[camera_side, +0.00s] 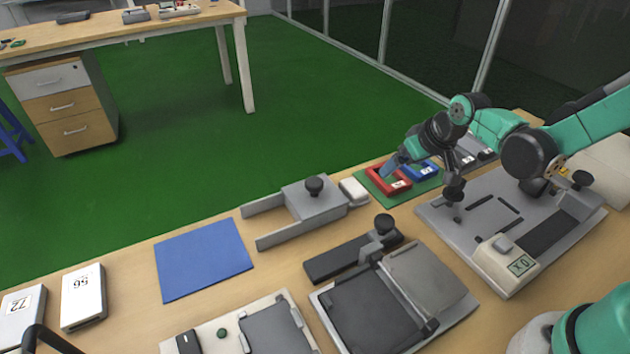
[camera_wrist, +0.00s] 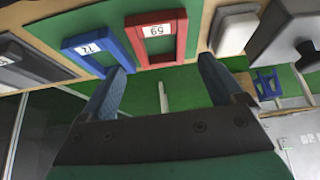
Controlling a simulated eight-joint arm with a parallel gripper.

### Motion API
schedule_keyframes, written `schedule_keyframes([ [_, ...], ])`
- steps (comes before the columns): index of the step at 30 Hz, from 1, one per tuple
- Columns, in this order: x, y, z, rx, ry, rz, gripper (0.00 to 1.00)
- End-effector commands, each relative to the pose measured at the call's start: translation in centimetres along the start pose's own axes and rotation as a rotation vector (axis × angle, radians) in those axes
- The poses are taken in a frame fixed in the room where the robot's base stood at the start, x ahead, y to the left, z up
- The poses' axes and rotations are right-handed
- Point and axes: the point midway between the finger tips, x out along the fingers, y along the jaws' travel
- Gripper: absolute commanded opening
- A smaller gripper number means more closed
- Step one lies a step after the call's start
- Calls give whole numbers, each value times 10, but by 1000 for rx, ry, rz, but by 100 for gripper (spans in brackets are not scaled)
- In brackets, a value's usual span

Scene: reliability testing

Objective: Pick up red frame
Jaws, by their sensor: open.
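The red frame (camera_side: 377,182) lies on a green mat (camera_side: 400,197) at the far edge of the wooden table, with the blue frame (camera_side: 427,172) beside it on the right. In the wrist view the red frame (camera_wrist: 138,49) carries a white label reading 59, and the blue frame (camera_wrist: 117,50) carries one reading 72.
A white block (camera_side: 354,191) sits just left of the mat, next to a grey fixture (camera_side: 314,203) with a black knob. A grey device with a display (camera_side: 519,264) stands to the right. A blue mat (camera_side: 203,260) lies clear at the left.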

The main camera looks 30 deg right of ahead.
Motion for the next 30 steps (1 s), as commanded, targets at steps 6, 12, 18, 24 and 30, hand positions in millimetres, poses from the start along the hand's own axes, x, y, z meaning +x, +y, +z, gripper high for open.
schedule_keyframes([
  [6,23,0,0,-1,0,0,88],
  [12,41,0,0,-1,1,0,88],
  [18,48,0,0,0,1,0,88],
  [24,48,0,0,0,1,0,88],
  [30,48,0,0,0,1,0,37],
])
